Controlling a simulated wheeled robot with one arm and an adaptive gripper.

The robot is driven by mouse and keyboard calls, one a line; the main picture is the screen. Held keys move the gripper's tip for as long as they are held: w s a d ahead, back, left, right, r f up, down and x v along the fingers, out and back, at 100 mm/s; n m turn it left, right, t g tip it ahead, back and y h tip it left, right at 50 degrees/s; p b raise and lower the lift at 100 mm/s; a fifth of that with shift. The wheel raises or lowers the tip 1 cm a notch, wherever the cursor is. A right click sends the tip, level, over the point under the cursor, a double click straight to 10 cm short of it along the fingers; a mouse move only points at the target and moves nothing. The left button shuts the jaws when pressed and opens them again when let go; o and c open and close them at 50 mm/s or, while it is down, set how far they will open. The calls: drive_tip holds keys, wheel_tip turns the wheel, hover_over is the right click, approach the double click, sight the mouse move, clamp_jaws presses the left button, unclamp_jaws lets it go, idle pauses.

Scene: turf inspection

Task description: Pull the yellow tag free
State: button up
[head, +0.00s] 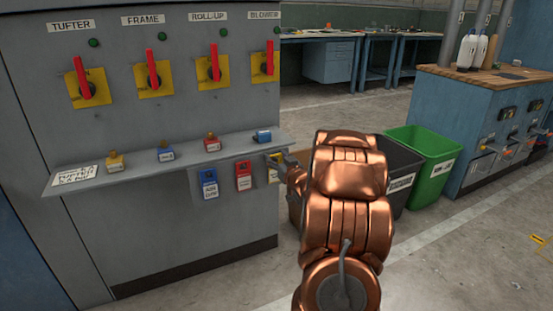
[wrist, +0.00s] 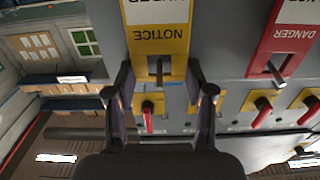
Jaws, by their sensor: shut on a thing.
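The yellow tag (head: 274,176) hangs below the shelf at the right end of a row of tags, partly hidden by my arm. In the wrist view, which is upside down, the yellow tag (wrist: 158,38) reads NOTICE and a metal peg passes through its slot. My gripper (wrist: 160,72) has one finger on each side of the tag at its slotted end, shut on it. In the head view my gripper (head: 279,162) is small and partly hidden by my copper arm. The tag is still at the peg.
A red tag (head: 243,176) and a blue tag (head: 209,183) hang to the left. The shelf (head: 135,172) above holds several padlocks. Red-handled switches line the grey cabinet (head: 200,115). A dark bin (head: 402,170) and a green bin (head: 428,155) stand to the right.

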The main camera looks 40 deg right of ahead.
sight(282, 160)
drive_tip(key=shift+c, duration=0.8)
drive_tip(key=o, duration=0.5)
drive_tip(key=c, duration=0.6)
drive_tip(key=shift+r+p, duration=0.45)
drive_tip(key=shift+r, duration=0.05)
drive_tip(key=shift+v, duration=2)
drive_tip(key=shift+p+v, duration=0.5)
drive_tip(key=shift+v, duration=1.9)
